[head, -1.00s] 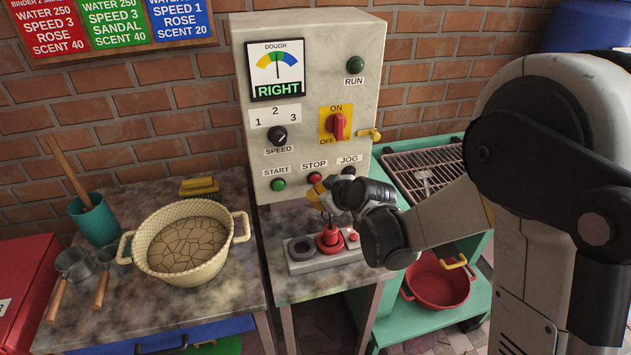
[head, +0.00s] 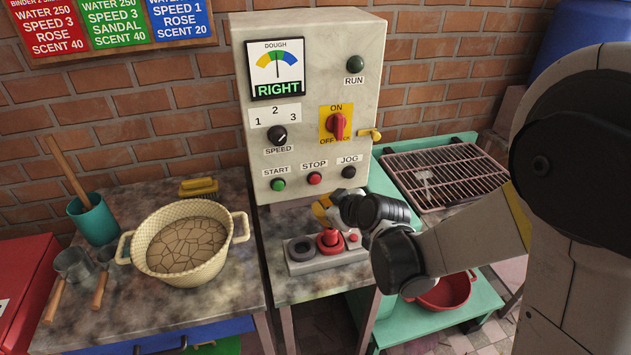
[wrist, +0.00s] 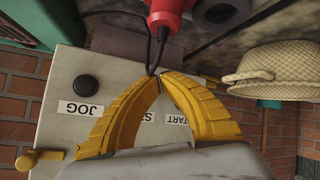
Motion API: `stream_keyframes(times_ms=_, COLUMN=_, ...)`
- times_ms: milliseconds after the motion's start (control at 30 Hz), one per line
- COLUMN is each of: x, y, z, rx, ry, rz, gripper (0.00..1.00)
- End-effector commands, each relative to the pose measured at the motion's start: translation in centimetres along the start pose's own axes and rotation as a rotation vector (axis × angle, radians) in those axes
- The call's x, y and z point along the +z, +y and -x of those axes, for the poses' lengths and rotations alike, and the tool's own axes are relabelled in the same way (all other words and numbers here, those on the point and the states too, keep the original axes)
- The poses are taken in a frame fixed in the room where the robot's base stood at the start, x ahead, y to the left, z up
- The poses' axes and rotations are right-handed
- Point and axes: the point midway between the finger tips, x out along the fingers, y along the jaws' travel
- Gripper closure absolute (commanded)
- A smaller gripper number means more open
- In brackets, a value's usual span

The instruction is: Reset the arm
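My gripper (head: 322,211) is in front of the grey control panel (head: 308,105), below the STOP button (head: 314,178) and above the red knob (head: 330,241) on the small grey base. In the wrist view, its two yellow fingers (wrist: 158,75) meet at their tips with nothing seen between them. They cover part of the panel's STOP label. My arm reaches in from the right side of the head view.
A cream basket (head: 190,243) of cracked dough stands on the left table near a teal cup (head: 93,219) and metal scoops. A wire rack (head: 445,172) and a red basin (head: 445,290) are on the teal cart at right.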

Motion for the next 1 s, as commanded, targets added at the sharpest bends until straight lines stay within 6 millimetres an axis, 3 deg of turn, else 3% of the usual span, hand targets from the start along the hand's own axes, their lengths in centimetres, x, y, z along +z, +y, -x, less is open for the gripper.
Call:
stream_keyframes(times_ms=233, x=0.0, y=0.1, z=0.2, rx=0.001, ry=-0.003, rz=-0.004, gripper=1.0)
stream_keyframes(times_ms=367, x=-0.1, y=0.7, z=2.2, rx=0.009, ry=-0.03, rz=-0.045, gripper=1.0)
stream_keyframes(times_ms=467, x=0.0, y=1.5, z=5.6, rx=0.026, ry=-0.075, rz=-0.115, gripper=1.0)
stream_keyframes(times_ms=667, x=1.8, y=2.2, z=14.3, rx=0.088, ry=-0.192, rz=-0.306, gripper=1.0)
stream_keyframes(times_ms=800, x=4.1, y=1.8, z=20.2, rx=0.151, ry=-0.27, rz=-0.444, gripper=1.0)
stream_keyframes(times_ms=1000, x=8.0, y=0.4, z=26.9, rx=0.25, ry=-0.359, rz=-0.62, gripper=1.0)
